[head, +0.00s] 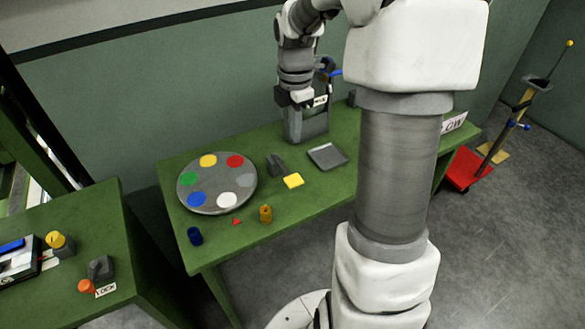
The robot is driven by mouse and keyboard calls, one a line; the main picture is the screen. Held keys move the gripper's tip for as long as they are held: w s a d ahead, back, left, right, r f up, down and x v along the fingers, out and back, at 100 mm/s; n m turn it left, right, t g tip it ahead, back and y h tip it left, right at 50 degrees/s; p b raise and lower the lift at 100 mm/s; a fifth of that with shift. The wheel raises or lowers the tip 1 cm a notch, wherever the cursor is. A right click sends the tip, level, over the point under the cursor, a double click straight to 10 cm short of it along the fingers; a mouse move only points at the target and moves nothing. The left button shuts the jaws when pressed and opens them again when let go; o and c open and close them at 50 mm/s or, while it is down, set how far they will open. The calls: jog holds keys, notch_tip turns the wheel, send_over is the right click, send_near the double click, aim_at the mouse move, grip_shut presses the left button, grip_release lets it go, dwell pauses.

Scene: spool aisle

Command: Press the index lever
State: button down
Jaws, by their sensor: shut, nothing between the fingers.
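My gripper (297,103) points down over the back of the green table, in front of a grey upright stand (315,127). The stand carries a small white label too small to read and partly hidden. A blue handle (336,72) shows just right of my wrist, near the top of the stand. A dark grey lever-like block (276,164) sits right of the round plate (210,206), which bears several coloured discs. No readable label tells which part is the index lever. My gripper is shut and holds nothing. Whether it touches the stand cannot be told.
A left table holds a block labelled LOCK (105,290). My arm hides the table's right part.

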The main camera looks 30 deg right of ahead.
aim_at(295, 180)
notch_tip(295, 180, down, 14)
jog(key=shift+f+b, duration=0.1)
jog(key=shift+b, duration=0.35)
dwell(0.4)
